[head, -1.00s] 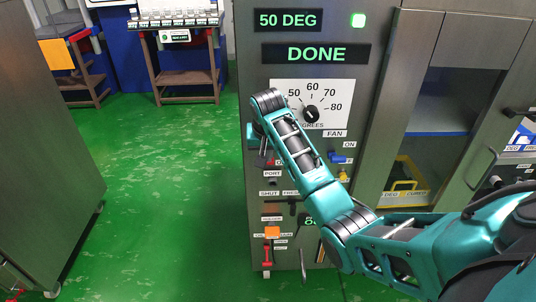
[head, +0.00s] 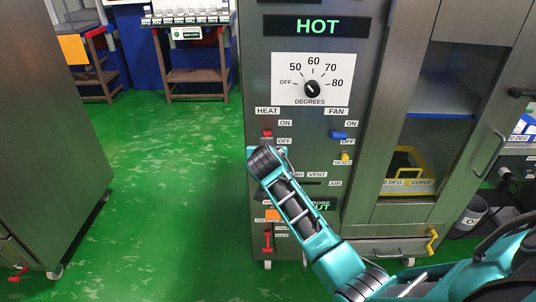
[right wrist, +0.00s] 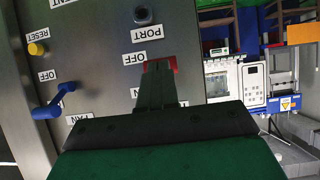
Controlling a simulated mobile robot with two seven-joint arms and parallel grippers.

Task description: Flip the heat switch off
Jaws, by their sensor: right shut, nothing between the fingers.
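The red heat switch (head: 267,133) is on the steel panel, below the HEAT label and beside the ON and OFF labels. In the right wrist view, which is upside down, a red part (right wrist: 172,63) shows by an OFF label, partly covered by my finger. My right gripper (right wrist: 158,72) is shut and empty, its tip at this red part; I cannot tell whether it touches. In the head view my right wrist, just below the switch, hides the gripper. The switch's exact position is unclear. My left gripper is not in view.
The blue fan switch (head: 338,135) and yellow reset button (head: 345,157) are right of the heat switch. Above are the degrees dial (head: 312,89) and a display (head: 316,26) reading HOT. A glass-door cabinet (head: 430,110) stands at right. Green floor at left is open.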

